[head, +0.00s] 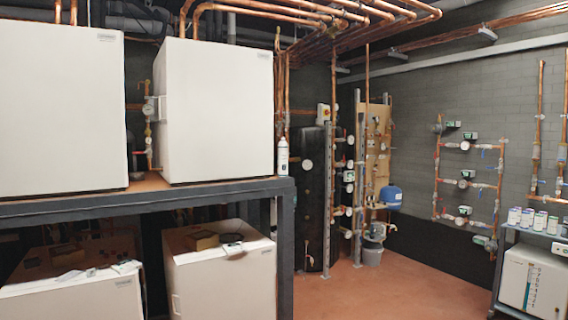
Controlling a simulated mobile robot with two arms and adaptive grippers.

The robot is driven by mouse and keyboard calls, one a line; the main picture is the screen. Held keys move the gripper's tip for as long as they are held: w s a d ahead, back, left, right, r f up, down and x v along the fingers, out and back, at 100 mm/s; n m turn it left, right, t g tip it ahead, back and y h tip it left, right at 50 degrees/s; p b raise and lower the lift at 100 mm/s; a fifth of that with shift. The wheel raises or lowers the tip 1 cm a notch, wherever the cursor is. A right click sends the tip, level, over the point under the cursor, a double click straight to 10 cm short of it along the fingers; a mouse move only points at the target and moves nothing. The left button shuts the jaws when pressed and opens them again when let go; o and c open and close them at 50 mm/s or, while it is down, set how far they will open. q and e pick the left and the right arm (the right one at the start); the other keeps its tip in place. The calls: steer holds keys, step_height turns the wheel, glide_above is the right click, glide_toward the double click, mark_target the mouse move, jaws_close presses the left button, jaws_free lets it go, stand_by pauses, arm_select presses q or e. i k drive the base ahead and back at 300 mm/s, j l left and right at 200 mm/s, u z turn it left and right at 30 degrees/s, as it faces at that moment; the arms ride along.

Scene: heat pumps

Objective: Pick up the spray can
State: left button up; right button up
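Neither of my grippers is in the head view, and nothing is touching the can from the front.
A second white unit (62,110) stands on the shelf at the left, with more units below. A rack with several small containers (540,222) is at the right. The reddish floor (400,287) is clear in the middle. Copper pipes (350,18) run overhead.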

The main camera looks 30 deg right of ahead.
mark_target(283, 147)
steer(key=i+l+z, duration=0.1)
steer(key=i+z, duration=0.25)
steer(key=i, duration=1.25)
